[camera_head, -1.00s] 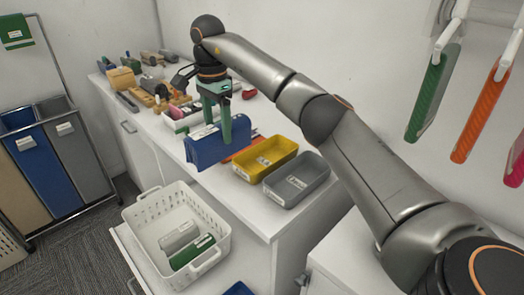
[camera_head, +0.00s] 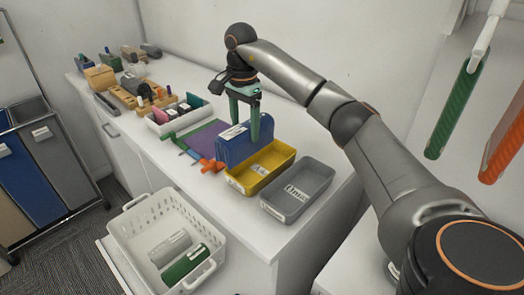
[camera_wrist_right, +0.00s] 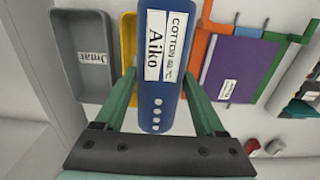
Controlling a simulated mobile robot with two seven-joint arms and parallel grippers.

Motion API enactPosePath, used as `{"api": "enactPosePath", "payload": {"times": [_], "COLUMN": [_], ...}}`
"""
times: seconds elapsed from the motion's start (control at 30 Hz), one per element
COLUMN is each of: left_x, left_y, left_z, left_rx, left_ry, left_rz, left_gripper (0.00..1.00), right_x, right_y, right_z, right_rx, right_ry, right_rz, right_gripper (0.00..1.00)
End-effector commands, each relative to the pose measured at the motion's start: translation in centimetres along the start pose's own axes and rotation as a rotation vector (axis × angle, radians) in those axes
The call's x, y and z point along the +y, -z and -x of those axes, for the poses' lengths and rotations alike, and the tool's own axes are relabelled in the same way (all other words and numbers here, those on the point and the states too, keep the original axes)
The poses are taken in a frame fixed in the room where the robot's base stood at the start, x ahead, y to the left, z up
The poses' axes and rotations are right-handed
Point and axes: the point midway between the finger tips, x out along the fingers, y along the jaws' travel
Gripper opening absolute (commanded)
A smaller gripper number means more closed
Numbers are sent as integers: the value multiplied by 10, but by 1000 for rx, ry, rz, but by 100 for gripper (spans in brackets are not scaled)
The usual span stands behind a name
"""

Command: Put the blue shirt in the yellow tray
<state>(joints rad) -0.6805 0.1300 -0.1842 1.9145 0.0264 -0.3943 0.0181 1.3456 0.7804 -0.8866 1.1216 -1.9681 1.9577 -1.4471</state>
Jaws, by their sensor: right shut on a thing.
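The blue shirt (camera_head: 233,151) is a folded blue block with a white label. My right gripper (camera_head: 245,117) is shut on it and holds it upright at the left edge of the yellow tray (camera_head: 247,187). In the right wrist view the blue shirt (camera_wrist_right: 157,95) sits between the two green fingers and covers part of the yellow tray (camera_wrist_right: 128,38). Its label reads "COTTON" and "Aiko". I cannot tell whether the shirt touches the tray. My left gripper is not in view.
A grey tray (camera_head: 297,189) stands right of the yellow one. A purple folder (camera_head: 203,137) and orange item (camera_head: 207,165) lie to the left. A white basket (camera_head: 133,235) with grey and green folded items is below. Hanging green and orange items (camera_head: 452,107) are at right.

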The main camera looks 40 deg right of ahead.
Motion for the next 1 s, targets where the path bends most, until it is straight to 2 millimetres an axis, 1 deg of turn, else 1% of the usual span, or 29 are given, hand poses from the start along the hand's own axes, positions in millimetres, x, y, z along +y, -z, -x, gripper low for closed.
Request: {"api": "enactPosePath", "payload": {"times": [0.03, 0.1, 0.2, 0.37, 0.47, 0.63, 0.73, 1.0], "left_x": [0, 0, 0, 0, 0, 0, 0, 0], "left_y": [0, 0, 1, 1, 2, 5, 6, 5], "left_z": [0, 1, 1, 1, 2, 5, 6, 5], "left_rx": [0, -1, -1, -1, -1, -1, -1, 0], "left_ry": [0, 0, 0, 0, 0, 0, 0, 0], "left_rz": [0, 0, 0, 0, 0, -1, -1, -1], "left_gripper": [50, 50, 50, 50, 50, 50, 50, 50], "right_x": [5, 10, 16, 19, 24, 24, 23, 23], "right_y": [7, 16, 26, 32, 39, 38, 38, 38], "right_z": [-13, -25, -38, -48, -57, -80, -86, -88], "right_rx": [0, 1, 0, -1, 0, -1, -1, -1], "right_ry": [-4, -4, -2, 1, 0, -2, 2, 2], "right_rz": [-1, -1, 0, 1, 0, 2, 2, 2], "right_gripper": [6, 6, 6, 6, 6, 6, 6, 6]}}
